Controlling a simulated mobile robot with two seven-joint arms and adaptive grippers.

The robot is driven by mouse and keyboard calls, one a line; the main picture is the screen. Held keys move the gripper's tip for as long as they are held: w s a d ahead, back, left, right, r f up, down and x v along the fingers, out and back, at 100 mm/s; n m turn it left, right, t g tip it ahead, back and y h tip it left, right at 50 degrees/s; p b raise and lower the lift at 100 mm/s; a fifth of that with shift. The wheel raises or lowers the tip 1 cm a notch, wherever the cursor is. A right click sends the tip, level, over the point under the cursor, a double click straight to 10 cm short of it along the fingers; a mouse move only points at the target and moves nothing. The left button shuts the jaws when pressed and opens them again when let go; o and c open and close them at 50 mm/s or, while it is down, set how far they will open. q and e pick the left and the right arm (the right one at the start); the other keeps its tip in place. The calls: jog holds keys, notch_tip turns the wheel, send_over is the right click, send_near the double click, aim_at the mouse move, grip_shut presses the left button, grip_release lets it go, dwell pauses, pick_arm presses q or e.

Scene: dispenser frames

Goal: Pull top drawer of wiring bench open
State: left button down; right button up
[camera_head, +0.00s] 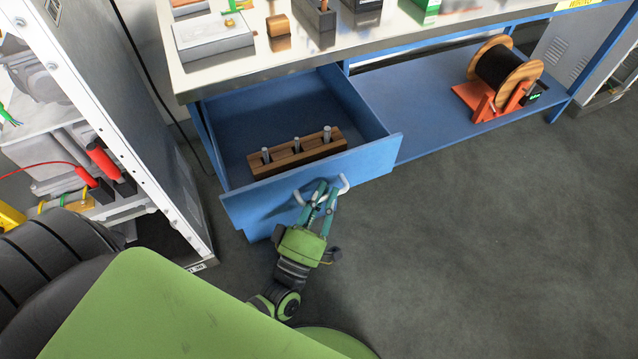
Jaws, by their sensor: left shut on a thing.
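The wiring bench (262,68) has a steel top and a blue frame. Its blue top drawer (364,158) stands well open, pulled out toward me, with its inside visible. A pale handle (344,186) sticks out from the drawer front. My left gripper (319,193) is at this handle, in front of the drawer's face, and is shut on it. The fingers partly hide the handle's middle. A wooden block (290,156) with three metal pegs lies inside the drawer. My right gripper is not in view.
A blue lower shelf (420,110) holds a cable spool (503,70) on an orange stand. An open cabinet (150,120) with wiring stands close to the drawer's left. Boxes and small parts lie on the bench top. Grey floor (480,240) to the right is clear.

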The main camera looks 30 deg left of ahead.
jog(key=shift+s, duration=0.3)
pick_arm(q)
jog(key=c, duration=1.4)
grip_release()
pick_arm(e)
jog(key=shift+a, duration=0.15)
pick_arm(q)
jog(key=shift+s, duration=0.1)
jog(key=v, duration=1.2)
jog(key=shift+d, duration=0.1)
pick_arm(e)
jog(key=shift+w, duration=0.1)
